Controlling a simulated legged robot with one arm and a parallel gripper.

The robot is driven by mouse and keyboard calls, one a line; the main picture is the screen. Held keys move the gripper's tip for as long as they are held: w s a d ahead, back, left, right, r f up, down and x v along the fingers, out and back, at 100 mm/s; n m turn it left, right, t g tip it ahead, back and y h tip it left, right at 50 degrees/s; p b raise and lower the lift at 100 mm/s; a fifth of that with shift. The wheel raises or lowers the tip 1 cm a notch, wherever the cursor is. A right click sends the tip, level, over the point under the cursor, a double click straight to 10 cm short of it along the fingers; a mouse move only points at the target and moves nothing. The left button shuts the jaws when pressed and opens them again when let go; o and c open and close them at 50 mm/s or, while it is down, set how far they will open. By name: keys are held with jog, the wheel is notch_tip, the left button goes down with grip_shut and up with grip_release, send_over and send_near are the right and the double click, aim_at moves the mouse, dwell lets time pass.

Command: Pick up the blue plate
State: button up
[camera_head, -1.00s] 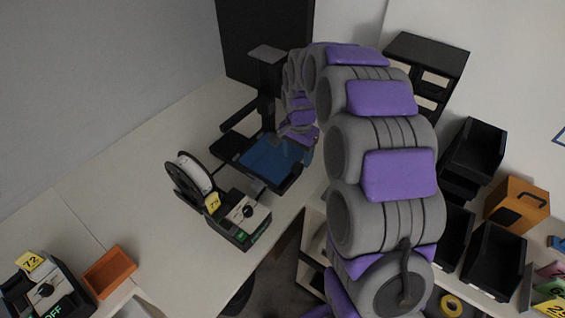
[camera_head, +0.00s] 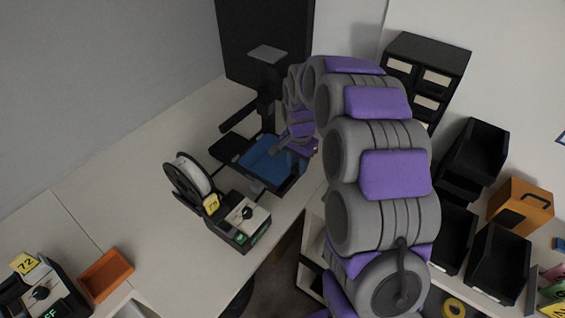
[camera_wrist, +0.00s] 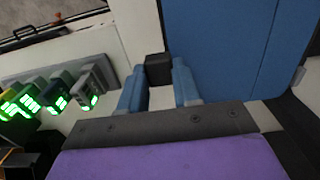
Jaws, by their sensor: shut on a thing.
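The blue plate (camera_head: 262,158) lies on the bed of a black 3D printer (camera_head: 266,110) on the table. In the wrist view the plate (camera_wrist: 215,45) fills the upper right, beside my gripper. My gripper (camera_wrist: 158,73) has its two blue fingers closed on a small dark block at the plate's left edge, which looks like the plate's tab. In the head view, my arm reaches over from the right, and the gripper's end is small and partly hidden at the plate's right side. I cannot tell whether the plate is lifted off the bed.
A white filament spool (camera_head: 192,176) and a control box (camera_head: 238,222) stand in front of the printer. An orange bin (camera_head: 106,275) and another control box (camera_head: 45,290) are at lower left. Black bins (camera_head: 500,262) and an orange box (camera_head: 521,206) stand at right.

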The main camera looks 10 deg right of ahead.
grip_shut()
jog(key=shift+r, duration=0.15)
notch_tip(320, 180, up, 3)
jog(key=shift+r+p, duration=0.15)
jog(key=shift+p, duration=0.55)
jog(key=s+r+p, duration=0.1)
jog(key=s+p, duration=0.1)
jog(key=s, duration=1.4)
jog(key=shift+a+r+p, duration=0.15)
jog(key=shift+r+p, duration=0.05)
jog(key=shift+p, duration=0.15)
